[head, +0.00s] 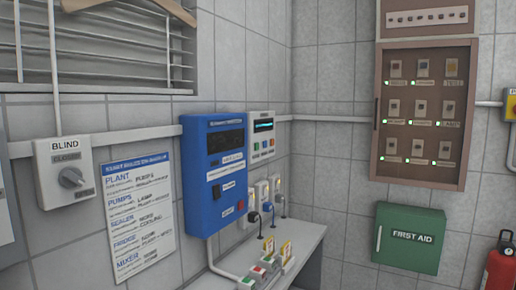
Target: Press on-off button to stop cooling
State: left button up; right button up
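Neither of my grippers shows in the head view. A blue wall unit (197,195) hangs on the left wall, with a dark display (225,141), a white label strip, a black switch-like part (228,188) and a small red mark (240,207) low on its front. To its right is a light grey control panel (262,136) with a lit cyan display (263,125) and small coloured buttons (264,146). The lettering on both is too small to read, so I cannot tell which button is the cooling on-off button.
A shelf (300,237) below holds small boxes with red and green buttons (258,271). Plugs and cables (266,205) are above it.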

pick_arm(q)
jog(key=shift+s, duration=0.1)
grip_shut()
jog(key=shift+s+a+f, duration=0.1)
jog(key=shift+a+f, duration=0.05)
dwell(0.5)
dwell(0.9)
